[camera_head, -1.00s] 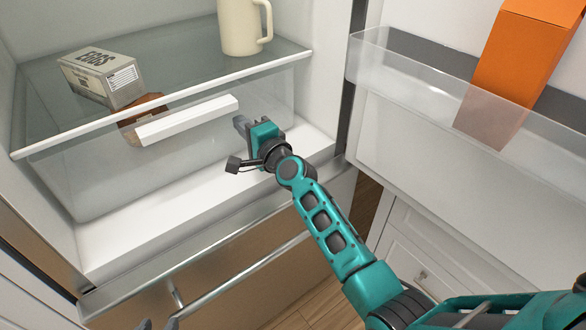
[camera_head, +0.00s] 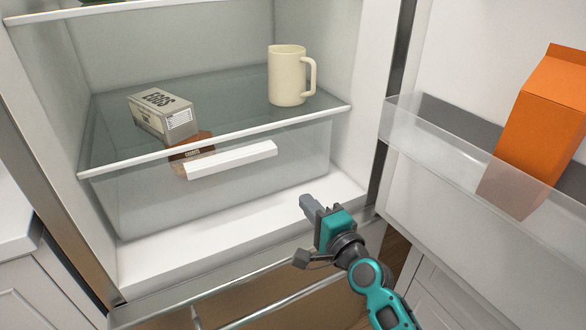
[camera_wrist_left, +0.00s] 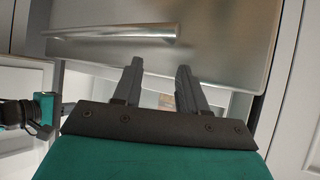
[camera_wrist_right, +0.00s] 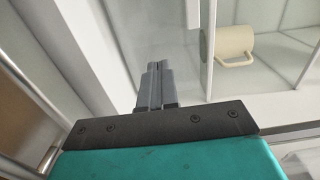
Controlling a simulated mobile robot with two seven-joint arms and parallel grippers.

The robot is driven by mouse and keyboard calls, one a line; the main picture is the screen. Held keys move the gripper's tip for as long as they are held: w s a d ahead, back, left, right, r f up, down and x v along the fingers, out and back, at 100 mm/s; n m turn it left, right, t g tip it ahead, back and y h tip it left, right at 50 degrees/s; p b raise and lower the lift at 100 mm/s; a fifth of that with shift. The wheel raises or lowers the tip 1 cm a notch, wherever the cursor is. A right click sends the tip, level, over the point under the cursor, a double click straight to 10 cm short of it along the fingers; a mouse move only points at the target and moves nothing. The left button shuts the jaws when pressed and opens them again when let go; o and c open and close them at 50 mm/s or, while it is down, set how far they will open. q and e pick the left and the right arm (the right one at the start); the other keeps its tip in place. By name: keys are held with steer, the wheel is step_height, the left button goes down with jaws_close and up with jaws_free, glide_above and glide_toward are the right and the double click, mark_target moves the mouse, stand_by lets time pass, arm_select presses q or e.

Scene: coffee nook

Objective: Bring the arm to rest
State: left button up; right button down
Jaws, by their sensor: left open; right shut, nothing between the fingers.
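My right gripper (camera_head: 307,203) is in front of the open fridge, low and right of the drawer handle, apart from it. Its fingers are together and empty, as the right wrist view (camera_wrist_right: 154,85) also shows. My left gripper (camera_wrist_left: 160,75) is out of the head view. In the left wrist view its two fingers stand apart with nothing between them, in front of a metal panel with a bar handle (camera_wrist_left: 112,31).
The clear fridge drawer (camera_head: 125,212) with a white handle (camera_head: 231,160) is shut. On the glass shelf above stand an egg carton (camera_head: 160,115) and a cream mug (camera_head: 287,76). A brown item (camera_head: 190,147) shows behind the drawer front. The open door's bin (camera_head: 435,140) holds an orange carton (camera_head: 540,120).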

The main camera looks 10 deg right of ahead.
arm_select(q)
steer(key=shift+y, duration=0.6)
steer(key=a+r+p, duration=0.1)
steer(key=p, duration=0.2)
steer(key=s+a+r+p, duration=0.1)
steer(key=r+p, duration=0.1)
steer(key=p, duration=0.1)
steer(key=a+r+p, duration=0.1)
steer(key=p, duration=0.2)
steer(key=shift+s+r, duration=0.4)
arm_select(e)
steer(key=s+d+f+n+g+h, duration=0.1)
steer(key=s+d+f+n+g, duration=0.1)
steer(key=s+n, duration=0.6)
steer(key=s+d+f+n+g+h, duration=0.2)
steer(key=s+f+n, duration=0.4)
steer(key=s, duration=0.8)
steer(key=d+n+g, duration=0.1)
steer(key=n+g, duration=0.1)
steer(key=n, duration=0.1)
steer(key=shift+s+f+h, duration=0.15)
steer(key=shift+s+h, duration=0.15)
steer(key=shift+s, duration=0.1)
arm_select(q)
steer(key=shift+d, duration=0.15)
arm_select(e)
steer(key=shift+d, duration=0.1)
